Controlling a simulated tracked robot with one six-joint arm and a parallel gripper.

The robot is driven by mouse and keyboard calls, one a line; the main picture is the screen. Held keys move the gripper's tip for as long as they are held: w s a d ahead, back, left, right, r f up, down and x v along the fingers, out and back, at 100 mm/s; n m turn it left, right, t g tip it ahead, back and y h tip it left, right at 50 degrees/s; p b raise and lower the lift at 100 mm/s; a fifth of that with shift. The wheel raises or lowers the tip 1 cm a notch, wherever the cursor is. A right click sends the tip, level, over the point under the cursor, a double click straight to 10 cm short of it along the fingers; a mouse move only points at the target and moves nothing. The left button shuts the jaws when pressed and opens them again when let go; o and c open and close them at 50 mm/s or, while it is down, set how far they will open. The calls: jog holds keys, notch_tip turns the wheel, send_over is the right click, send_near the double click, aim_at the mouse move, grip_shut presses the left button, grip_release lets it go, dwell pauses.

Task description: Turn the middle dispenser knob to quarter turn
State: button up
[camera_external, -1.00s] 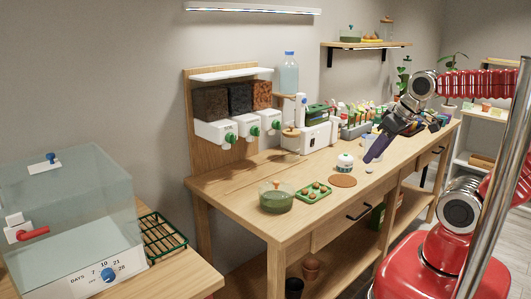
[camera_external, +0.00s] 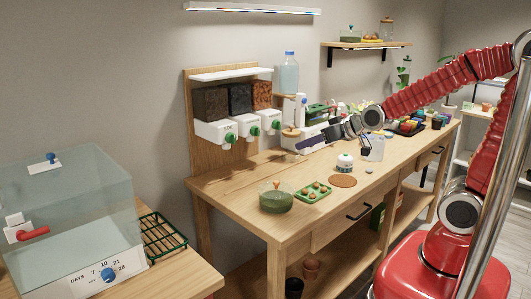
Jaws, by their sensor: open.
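The dispenser has three white housings with green knobs, mounted on a wooden back panel (camera_external: 196,159) under three bins of dark and brown material. The middle knob (camera_external: 254,131) is on the middle housing (camera_external: 244,122). The left knob (camera_external: 230,138) and right knob (camera_external: 276,124) flank it. The knobs are too small to read their angles. My gripper (camera_external: 312,140) is open and points left, to the right of the dispenser and apart from the knobs in the picture. It partly hides a white device behind it.
On the bench (camera_external: 230,188) stand a green lidded bowl (camera_external: 276,201), a green tray (camera_external: 313,191), a small white jar (camera_external: 345,162) and a brown round mat (camera_external: 342,181). A water bottle (camera_external: 288,75) stands right of the bins.

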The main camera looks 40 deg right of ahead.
aim_at(259, 131)
jog(key=w+a+f+t+h, duration=0.1)
jog(key=w+a+t, duration=0.1)
jog(key=w+t, duration=0.4)
jog(key=shift+w+a+f, duration=0.15)
jog(key=shift+w, duration=0.8)
jog(key=shift+w, duration=0.1)
jog(key=w, duration=1.3)
jog(key=shift+w, duration=0.35)
jog(key=shift+c, duration=0.3)
jog(key=c, duration=1)
